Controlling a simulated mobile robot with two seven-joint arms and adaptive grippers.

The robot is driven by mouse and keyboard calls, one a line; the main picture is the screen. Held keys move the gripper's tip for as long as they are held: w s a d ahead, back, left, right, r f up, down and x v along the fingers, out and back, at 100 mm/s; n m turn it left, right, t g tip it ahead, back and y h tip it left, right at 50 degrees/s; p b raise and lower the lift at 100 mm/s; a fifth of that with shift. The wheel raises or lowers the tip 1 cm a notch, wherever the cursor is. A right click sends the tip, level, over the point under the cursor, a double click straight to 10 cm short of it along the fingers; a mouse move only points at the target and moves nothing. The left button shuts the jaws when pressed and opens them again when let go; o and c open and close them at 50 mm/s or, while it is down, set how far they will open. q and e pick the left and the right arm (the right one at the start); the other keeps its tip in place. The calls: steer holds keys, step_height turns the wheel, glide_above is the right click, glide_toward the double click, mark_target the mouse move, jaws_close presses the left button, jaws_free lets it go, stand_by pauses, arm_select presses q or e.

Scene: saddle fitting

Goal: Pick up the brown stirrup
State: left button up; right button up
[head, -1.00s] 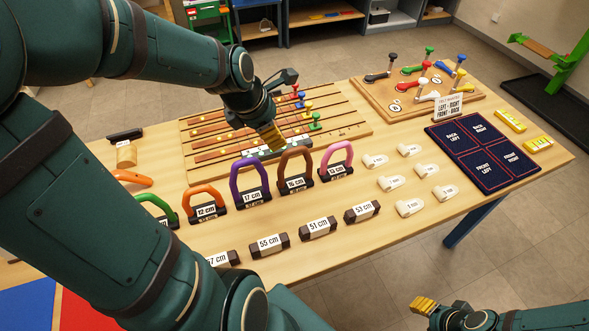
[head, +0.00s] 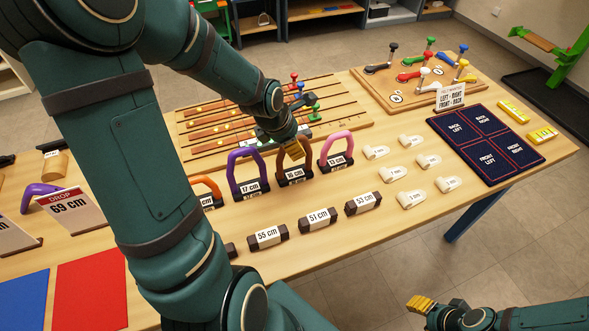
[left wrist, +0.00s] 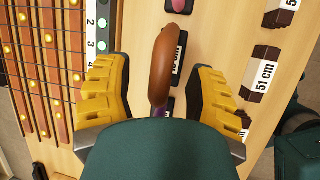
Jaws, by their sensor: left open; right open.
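The brown stirrup (head: 295,174) stands on its dark base, labelled 16 cm, in the row of stirrups on the table. In the head view my left gripper (head: 294,150) is at the top of its arch and partly hides it. In the left wrist view the brown arch (left wrist: 162,65) lies between the spread yellow fingers of my left gripper (left wrist: 155,75). There is a visible gap on each side, and neither finger seems to touch it. My right gripper (head: 421,304) is low at the front right, away from the table, with nothing seen in it.
The purple stirrup (head: 233,172) and the pink stirrup (head: 336,150) stand close on either side. A slotted board with pegs (head: 215,125) is behind. Dark-ended blocks (head: 318,219) lie in front, with white pieces (head: 411,141) and a navy mat (head: 487,150) to the right.

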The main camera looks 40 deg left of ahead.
arm_select(q)
steer(key=shift+f, duration=0.1)
jaws_close()
stand_by(0.3)
